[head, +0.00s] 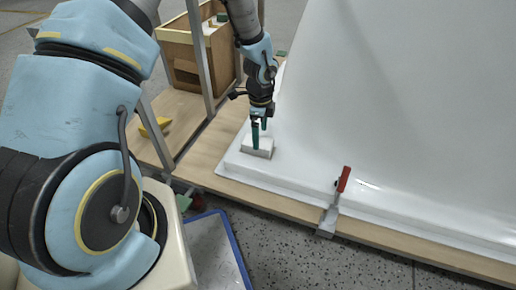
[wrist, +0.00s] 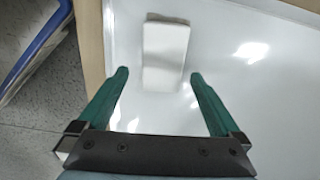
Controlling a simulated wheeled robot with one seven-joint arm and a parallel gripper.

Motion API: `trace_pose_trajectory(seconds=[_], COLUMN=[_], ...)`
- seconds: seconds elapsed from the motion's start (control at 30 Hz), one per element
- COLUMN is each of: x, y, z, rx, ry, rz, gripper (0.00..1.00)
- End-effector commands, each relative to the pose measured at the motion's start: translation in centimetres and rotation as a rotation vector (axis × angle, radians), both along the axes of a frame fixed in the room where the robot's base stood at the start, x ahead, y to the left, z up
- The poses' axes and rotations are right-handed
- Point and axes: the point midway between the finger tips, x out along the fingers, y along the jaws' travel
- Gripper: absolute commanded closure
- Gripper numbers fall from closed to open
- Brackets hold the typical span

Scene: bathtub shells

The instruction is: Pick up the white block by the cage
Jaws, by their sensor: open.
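The white block (head: 259,147) lies on the white flange at the left corner of the big white shell (head: 400,110) in the head view. In the wrist view the block (wrist: 165,48) lies lengthwise, ahead of and roughly between the fingertips. My gripper (head: 260,134) is open above the block, its teal fingers pointing down. In the wrist view my gripper (wrist: 160,75) has a finger to either side of the block's near end, with nothing held. Whether the fingers touch the block cannot be told. No cage is clearly recognisable.
A red-handled clamp (head: 339,192) grips the shell's front edge on the wooden board (head: 420,256). A wooden crate (head: 190,50) and grey upright posts (head: 199,55) stand behind left. A yellow piece (head: 154,127) lies on the board. A blue-edged panel (head: 228,240) is in front.

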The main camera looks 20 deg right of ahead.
Motion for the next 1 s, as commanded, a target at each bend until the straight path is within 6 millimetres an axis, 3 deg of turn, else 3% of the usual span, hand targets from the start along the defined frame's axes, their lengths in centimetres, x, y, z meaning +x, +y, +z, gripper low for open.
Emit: trace_pose_trajectory(seconds=[0.4,0.67,1.0], x=[0.7,0.8,0.8], y=[0.4,0.4,0.4], z=[-5.0,-5.2,-5.2], rx=[0.0,-0.001,-0.001], ry=[0.0,-0.001,-0.001], rz=[0.0,0.001,0.002], gripper=[0.0,0.0,0.37])
